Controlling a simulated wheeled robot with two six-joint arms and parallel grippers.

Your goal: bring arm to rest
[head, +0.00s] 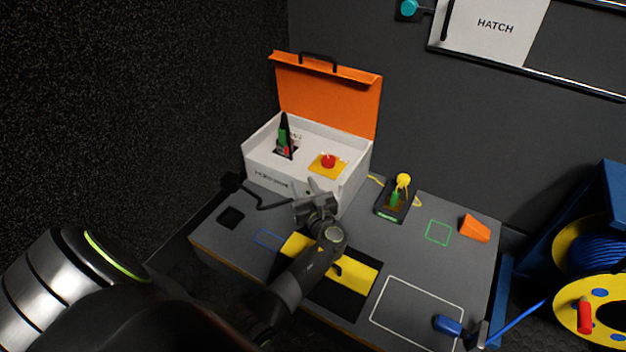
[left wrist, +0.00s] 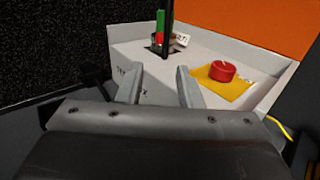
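My left gripper (head: 320,190) is in front of the white box (head: 350,195) with the raised orange lid (head: 335,95). Its two fingers stand apart in the left wrist view (left wrist: 159,84), with nothing between them. Its arm reaches over the grey bench top from the lower left. Inside the box are a green and black upright part (head: 284,135), with a red piece at its foot, and a red button (head: 328,161) on a yellow plate. The button also shows in the left wrist view (left wrist: 223,71). My right gripper is not in view.
The grey bench (head: 410,250) carries a stand with a yellow ball (head: 403,181), an orange wedge (head: 474,228) and a blue-handled tool (head: 447,325). A blue cable reel (head: 590,250) stands at the right.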

